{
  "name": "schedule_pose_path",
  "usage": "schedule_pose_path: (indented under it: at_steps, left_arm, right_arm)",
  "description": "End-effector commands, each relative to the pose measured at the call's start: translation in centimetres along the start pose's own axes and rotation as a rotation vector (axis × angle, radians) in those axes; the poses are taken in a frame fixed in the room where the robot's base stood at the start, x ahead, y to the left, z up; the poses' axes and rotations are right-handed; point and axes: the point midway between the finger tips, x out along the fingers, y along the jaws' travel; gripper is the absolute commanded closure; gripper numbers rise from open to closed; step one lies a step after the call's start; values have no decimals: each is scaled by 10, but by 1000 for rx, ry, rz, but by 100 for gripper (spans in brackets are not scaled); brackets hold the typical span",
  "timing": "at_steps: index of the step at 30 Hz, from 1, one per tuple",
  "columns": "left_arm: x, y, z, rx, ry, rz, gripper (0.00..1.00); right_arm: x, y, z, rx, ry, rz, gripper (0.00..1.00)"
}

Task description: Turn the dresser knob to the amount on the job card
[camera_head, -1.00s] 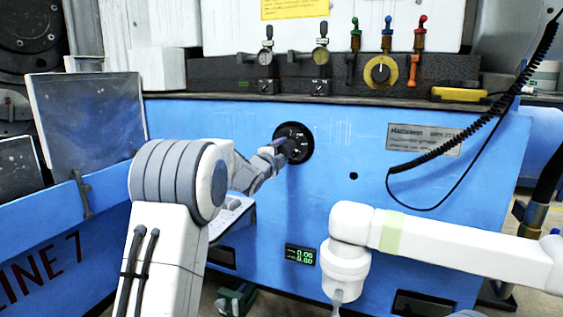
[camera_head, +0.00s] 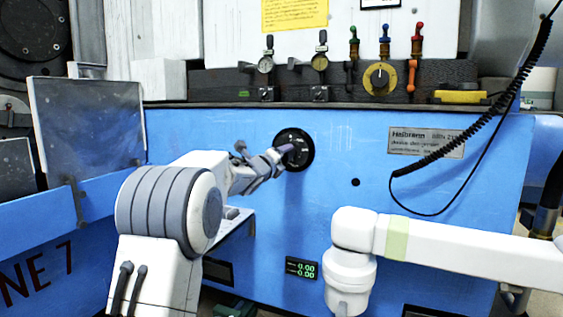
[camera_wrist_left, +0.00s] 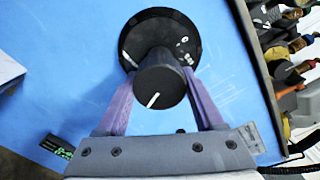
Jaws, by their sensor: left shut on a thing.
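The dresser knob (camera_head: 299,150) is black and sits on a round black dial on the blue machine front. My left gripper (camera_head: 286,151) reaches it from the left and is shut on it. In the left wrist view the knob (camera_wrist_left: 160,84) stands between the two purple fingers, with a white line on its face. The black dial plate (camera_wrist_left: 165,28) behind it has a white mark at its left edge. A small green display (camera_head: 302,268) below reads what looks like 0.00 on two rows. My right arm shows, but its gripper does not.
A yellow sheet (camera_head: 295,13) hangs above, its text too small to read. A framed white card is cut off at the top edge. A yellow-ringed dial (camera_head: 380,78) and coloured valves stand on the ledge. A coiled black cable (camera_head: 490,115) hangs at right.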

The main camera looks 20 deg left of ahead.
Motion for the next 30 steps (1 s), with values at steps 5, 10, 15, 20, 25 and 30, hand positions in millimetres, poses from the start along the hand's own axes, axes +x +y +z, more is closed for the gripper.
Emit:
schedule_pose_path:
  at_steps: [5,10,15,20,25,30]
  left_arm:
    - [0,2,-2,15,4,3,86]
    - [0,2,-2,17,4,3,86]
    - [0,2,-2,17,4,3,19]
    - [0,1,-1,15,3,2,1]
    - [0,1,0,14,1,1,1]
    - [-12,1,0,13,1,3,1]
  right_arm:
    - [2,0,0,0,0,0,22]
    - [1,0,0,0,0,0,22]
    - [1,0,0,0,0,0,22]
    - [1,0,0,0,0,0,22]
    - [1,0,0,0,0,0,22]
    - [1,0,0,0,0,0,22]
